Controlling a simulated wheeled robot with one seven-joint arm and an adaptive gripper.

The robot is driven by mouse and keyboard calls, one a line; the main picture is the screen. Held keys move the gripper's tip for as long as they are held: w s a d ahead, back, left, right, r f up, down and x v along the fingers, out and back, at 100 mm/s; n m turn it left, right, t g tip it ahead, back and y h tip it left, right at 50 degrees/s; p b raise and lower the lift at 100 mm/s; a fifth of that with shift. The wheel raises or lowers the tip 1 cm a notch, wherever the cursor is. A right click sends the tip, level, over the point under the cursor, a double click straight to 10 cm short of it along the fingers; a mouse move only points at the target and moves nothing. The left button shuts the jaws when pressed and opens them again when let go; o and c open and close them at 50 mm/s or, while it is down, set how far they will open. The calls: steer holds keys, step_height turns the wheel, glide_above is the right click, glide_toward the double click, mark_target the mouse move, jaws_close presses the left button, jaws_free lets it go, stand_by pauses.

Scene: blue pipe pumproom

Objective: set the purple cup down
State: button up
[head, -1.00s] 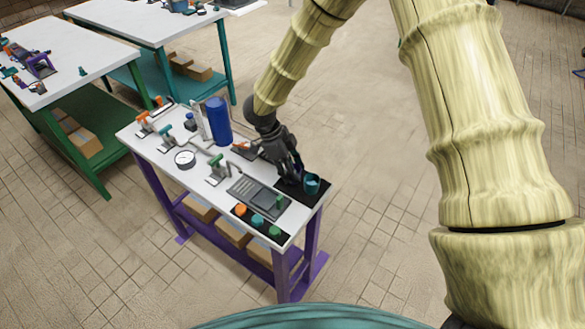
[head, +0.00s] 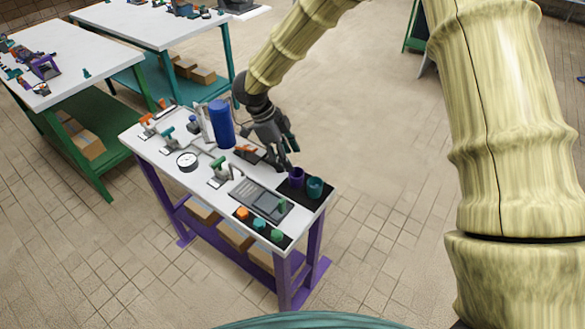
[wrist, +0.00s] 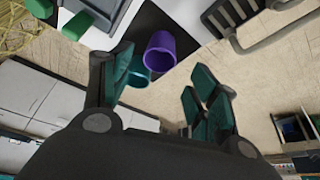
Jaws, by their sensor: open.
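The purple cup (head: 296,178) stands upright on a black mat (head: 291,193) at the right end of the white-topped workbench. A teal cup (head: 314,187) stands just right of it on the same mat. My gripper (head: 285,160) is open and empty, above and slightly behind the purple cup, apart from it. In the wrist view the purple cup (wrist: 160,51) shows beyond the open fingers, with the teal cup (wrist: 138,74) partly hidden behind a finger.
A grey tray (head: 262,199) and a black strip with orange, teal and green pieces lie left of the mat. A blue cylinder (head: 220,124), a gauge (head: 187,161) and valve fittings stand farther left. Open floor lies to the right of the bench.

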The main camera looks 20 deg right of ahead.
steer(key=shift+v, duration=2.6)
